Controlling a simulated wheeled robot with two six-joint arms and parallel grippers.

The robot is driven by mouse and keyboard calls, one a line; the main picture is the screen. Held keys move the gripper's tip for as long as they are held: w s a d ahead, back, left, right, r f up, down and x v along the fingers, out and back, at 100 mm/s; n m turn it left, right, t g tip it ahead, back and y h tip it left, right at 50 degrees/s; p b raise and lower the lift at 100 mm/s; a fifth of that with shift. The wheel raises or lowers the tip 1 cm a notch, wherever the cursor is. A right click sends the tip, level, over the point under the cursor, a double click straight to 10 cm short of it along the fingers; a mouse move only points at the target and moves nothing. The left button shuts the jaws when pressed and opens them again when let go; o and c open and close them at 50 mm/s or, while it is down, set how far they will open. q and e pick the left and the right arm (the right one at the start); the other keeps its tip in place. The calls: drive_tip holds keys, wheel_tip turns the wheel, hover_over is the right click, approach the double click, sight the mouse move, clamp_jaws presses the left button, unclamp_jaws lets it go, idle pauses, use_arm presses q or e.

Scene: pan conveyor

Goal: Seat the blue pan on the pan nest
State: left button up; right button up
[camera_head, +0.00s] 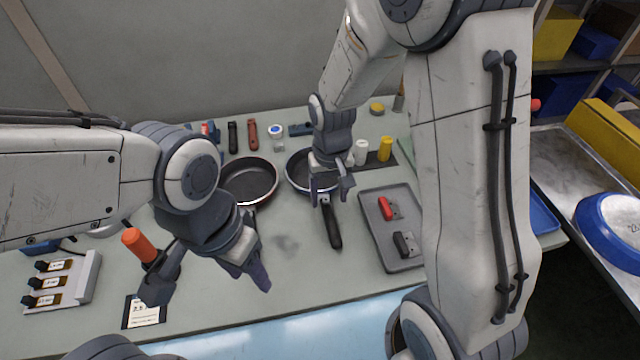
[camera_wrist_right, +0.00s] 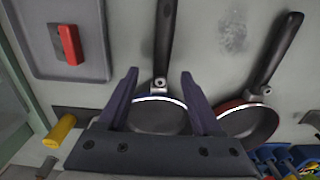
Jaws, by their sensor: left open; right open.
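A dark pan with a blue-tinted rim (camera_head: 297,178) lies on the table, its black handle (camera_head: 333,232) toward the front. In the right wrist view this pan (camera_wrist_right: 160,118) shows between my fingers. My right gripper (camera_head: 334,194) is open over the handle's root, a finger on each side; I cannot tell whether it touches. My left gripper (camera_head: 208,284) is open and empty over the left front of the table. A blue round item with a pale marked face (camera_head: 612,222) lies at the far right; I cannot tell whether it is the pan nest.
A red-rimmed pan (camera_head: 248,180) lies just left of the blue-rimmed one. A grey tray (camera_head: 392,258) with a red and a black item is to the right. An orange-handled tool (camera_head: 138,244) stands near my left gripper. A metal surface (camera_head: 570,165) is at right.

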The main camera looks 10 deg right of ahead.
sight(328, 211)
wheel_tip(328, 211, down, 5)
drive_tip(key=shift+s+a+f, duration=0.1)
drive_tip(key=shift+f, duration=0.05)
clamp_jaws()
idle(1.5)
